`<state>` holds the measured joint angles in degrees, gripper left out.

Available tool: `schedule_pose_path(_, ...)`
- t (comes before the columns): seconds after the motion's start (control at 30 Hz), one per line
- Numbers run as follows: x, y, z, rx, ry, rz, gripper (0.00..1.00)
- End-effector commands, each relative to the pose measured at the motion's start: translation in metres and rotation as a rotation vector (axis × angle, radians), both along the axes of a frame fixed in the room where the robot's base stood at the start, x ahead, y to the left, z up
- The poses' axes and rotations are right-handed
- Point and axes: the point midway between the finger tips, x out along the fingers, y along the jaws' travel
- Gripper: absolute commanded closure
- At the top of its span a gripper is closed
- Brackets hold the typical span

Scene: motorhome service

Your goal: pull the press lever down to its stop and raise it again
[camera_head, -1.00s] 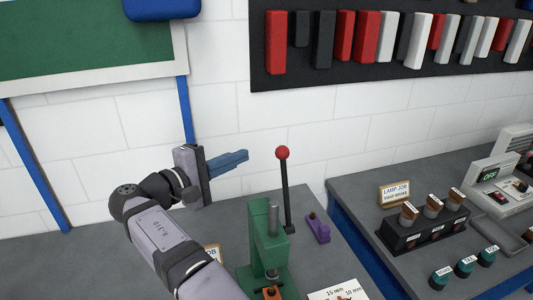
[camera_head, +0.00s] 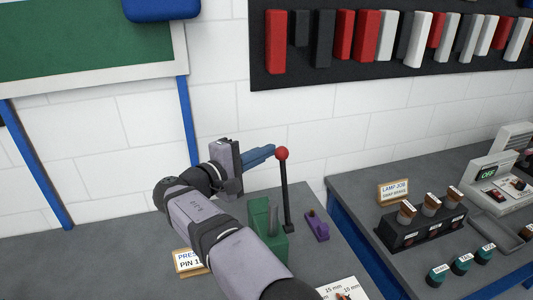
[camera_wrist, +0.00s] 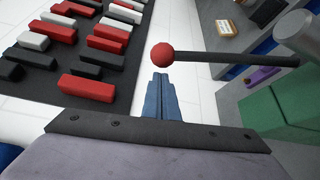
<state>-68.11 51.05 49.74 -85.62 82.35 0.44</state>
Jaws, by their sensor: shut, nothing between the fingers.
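The press lever is a black rod (camera_head: 286,197) with a red ball knob (camera_head: 282,153), standing nearly upright beside the green press (camera_head: 268,241). In the wrist view the red knob (camera_wrist: 162,54) lies just beyond the fingertips, and the rod (camera_wrist: 222,58) runs right from it. My gripper (camera_head: 272,149) has its blue fingers shut and empty, with the tips close to the knob. I cannot tell whether they touch it. In the wrist view the shut fingers (camera_wrist: 161,82) point at the knob. My arm hides much of the press.
A purple block (camera_head: 317,225) sits right of the lever. A press job sign (camera_head: 187,261) is partly behind my arm. A lamp job sign (camera_head: 394,193) and a black holder (camera_head: 420,229) stand on the right bench. The white wall (camera_head: 330,120) is behind the lever.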

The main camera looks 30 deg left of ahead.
Motion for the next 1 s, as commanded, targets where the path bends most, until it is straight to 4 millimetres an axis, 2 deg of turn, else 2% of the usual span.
schedule_pose_path(0.3,-0.0054,-0.0076,0.0019,-0.001,-0.001,0.001,1.00)
schedule_pose_path(1.0,-0.0091,-0.0113,0.0002,0.017,-0.018,0.001,1.00)
